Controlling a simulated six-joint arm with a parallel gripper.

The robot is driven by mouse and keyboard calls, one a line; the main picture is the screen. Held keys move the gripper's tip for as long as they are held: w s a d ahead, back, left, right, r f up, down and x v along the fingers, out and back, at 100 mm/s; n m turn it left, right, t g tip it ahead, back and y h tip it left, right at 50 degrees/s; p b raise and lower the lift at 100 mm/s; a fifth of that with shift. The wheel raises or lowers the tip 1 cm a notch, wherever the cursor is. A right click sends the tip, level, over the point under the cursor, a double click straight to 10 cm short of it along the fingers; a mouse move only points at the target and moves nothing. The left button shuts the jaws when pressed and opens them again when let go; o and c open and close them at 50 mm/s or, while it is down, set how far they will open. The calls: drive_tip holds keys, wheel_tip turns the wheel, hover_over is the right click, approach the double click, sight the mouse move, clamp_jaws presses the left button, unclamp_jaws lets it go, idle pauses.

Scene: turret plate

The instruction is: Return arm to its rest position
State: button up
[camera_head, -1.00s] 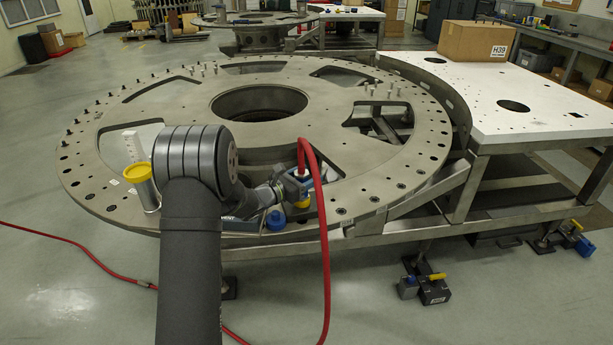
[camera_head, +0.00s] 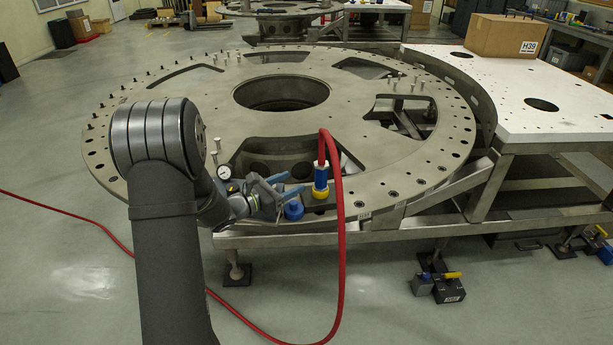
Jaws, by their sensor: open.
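My arm rises from the bottom left and bends at the dark ringed joint, with its forearm reaching right along the near edge of the turret plate (camera_head: 375,165). My gripper (camera_head: 292,184) is open at the near rim, its two blue-tipped fingers pointing right. A blue and yellow tool (camera_head: 320,183) with a red hose (camera_head: 340,240) on top stands upright just right of the fingertips. A small gap shows between fingertips and tool. A round gauge (camera_head: 224,173) shows beside my wrist. Part of the near rim is hidden behind my arm.
A blue round cap (camera_head: 293,210) sits low beside my gripper. The hose loops down to the floor and runs left. A white table (camera_head: 540,125) with a cardboard box (camera_head: 506,38) adjoins the plate at right. Open floor (camera_head: 60,270) lies at left.

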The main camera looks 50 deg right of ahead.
sight(327, 163)
drive_tip(key=v, duration=0.3)
drive_tip(key=shift+a, duration=0.3)
drive_tip(key=x, duration=1.7)
drive_tip(key=shift+d, duration=0.2)
drive_tip(key=shift+r, duration=0.1)
drive_tip(key=shift+w+a, duration=0.1)
